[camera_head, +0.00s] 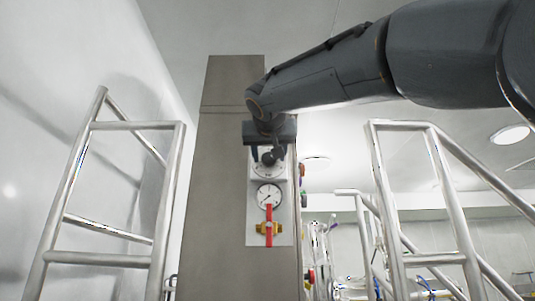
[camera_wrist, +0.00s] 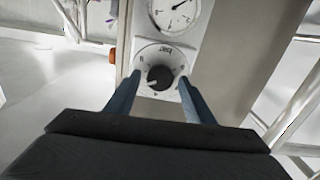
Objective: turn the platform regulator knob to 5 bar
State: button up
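The regulator knob (camera_wrist: 158,79) is a dark round knob with a light pointer mark, on a pale round dial (camera_wrist: 147,56) marked "bar", which appears upside down in the wrist view. The pointer mark lies toward the lower left of the knob in that view; the exact setting is too small to read. My gripper (camera_wrist: 160,77) is open, its two blue fingers on either side of the knob, with gaps showing between them and it. In the head view my gripper (camera_head: 268,154) is in front of the upper panel and hides most of the knob.
The white panel (camera_head: 284,238) is on a grey column (camera_head: 220,190). Below the dial are a pressure gauge (camera_head: 269,196) and a yellow valve with a red handle (camera_head: 268,225). Metal railings stand at the left (camera_head: 168,200) and right (camera_head: 383,200).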

jog(key=c, duration=0.7)
jog(key=shift+a, duration=0.2)
jog(key=shift+c, duration=0.7)
jog(key=shift+d, duration=0.15)
jog(key=shift+n+b, duration=0.3)
jog(key=shift+n, duration=2.6)
jog(key=o, duration=1.1)
